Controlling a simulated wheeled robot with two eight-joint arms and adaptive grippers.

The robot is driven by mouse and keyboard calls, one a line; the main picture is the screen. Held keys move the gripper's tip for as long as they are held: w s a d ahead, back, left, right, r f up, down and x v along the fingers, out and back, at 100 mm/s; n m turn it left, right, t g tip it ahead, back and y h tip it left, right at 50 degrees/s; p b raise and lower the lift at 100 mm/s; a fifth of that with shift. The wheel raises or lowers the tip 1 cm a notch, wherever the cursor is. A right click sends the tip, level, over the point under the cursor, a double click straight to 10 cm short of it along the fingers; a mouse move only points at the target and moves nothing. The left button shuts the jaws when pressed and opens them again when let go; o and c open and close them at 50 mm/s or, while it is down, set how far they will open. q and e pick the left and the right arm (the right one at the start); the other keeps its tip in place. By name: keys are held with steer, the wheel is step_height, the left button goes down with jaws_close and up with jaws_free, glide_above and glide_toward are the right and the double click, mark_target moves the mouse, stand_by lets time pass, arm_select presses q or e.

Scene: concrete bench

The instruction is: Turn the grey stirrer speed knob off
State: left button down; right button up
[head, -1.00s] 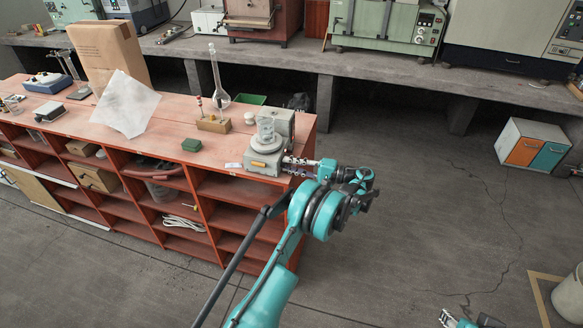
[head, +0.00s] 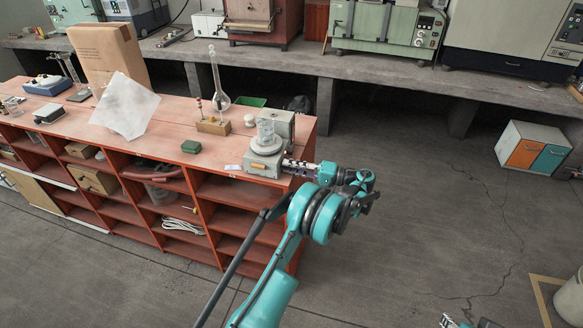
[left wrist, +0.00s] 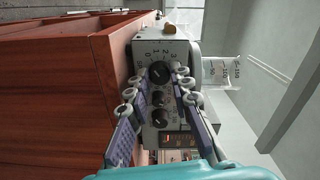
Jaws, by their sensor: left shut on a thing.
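My left gripper (left wrist: 159,80) is shut on the large knob, one finger on each side. In the head view my left gripper (head: 287,165) reaches the stirrer's right side; the knob is hidden there. My right gripper (head: 447,320) shows only partly at the bottom edge.
An orange and blue cabinet (head: 533,148) stands on the floor at the right.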

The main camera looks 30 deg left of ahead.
arm_select(q)
steer(key=c, duration=1.3)
jaws_free()
steer(key=shift+c, duration=0.2)
steer(key=v, duration=1.2)
